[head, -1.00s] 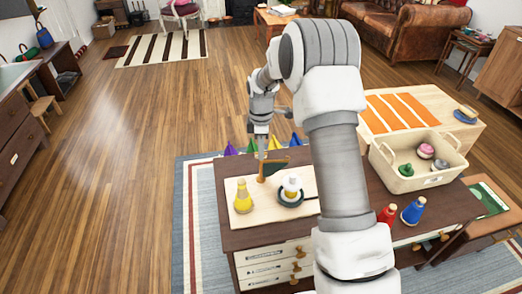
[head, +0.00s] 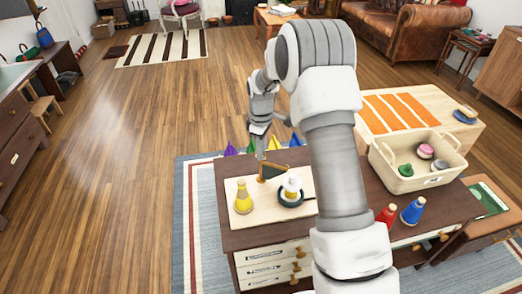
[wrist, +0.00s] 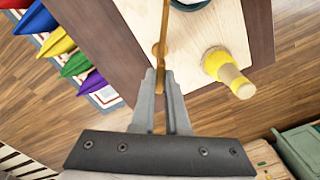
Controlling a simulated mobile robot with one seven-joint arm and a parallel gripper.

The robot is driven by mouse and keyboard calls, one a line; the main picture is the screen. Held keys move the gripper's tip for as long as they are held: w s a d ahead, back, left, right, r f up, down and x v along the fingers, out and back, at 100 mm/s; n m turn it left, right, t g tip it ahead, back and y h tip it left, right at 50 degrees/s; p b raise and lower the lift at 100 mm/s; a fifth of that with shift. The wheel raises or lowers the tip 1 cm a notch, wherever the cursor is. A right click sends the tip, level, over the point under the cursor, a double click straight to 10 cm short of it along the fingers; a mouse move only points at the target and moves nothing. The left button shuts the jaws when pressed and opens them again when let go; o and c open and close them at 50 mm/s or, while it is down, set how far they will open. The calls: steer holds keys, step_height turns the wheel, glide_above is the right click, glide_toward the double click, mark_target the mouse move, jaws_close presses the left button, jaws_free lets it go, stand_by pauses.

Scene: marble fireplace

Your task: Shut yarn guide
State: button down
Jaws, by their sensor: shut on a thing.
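The yarn guide (head: 273,172) is a small wooden frame with a dark face, standing on the pale board (head: 237,220) on the dark-topped table. In the wrist view the guide (wrist: 164,40) appears edge-on as a thin golden strip running down between my fingers. My gripper (wrist: 161,92) is shut on the strip's near end. In the head view my gripper (head: 261,157) is at the guide's left end. A yellow cone of yarn (head: 243,198) and a white and yellow cone on a dark round base (head: 291,190) stand beside the guide.
A red cone (head: 387,217) and a blue cone (head: 412,211) stand at the front right. A cream basket (head: 400,178) is on the right. Wood floor (head: 120,150) left of the table is open.

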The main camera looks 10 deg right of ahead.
steer(key=m, duration=0.5)
steer(key=shift+m, duration=0.3)
steer(key=m, duration=0.5)
steer(key=shift+p, duration=0.3)
steer(key=shift+m, duration=0.4)
steer(key=c, duration=0.9)
jaws_free()
steer(key=shift+r+p, duration=0.9)
steer(key=shift+r, duration=7.8)
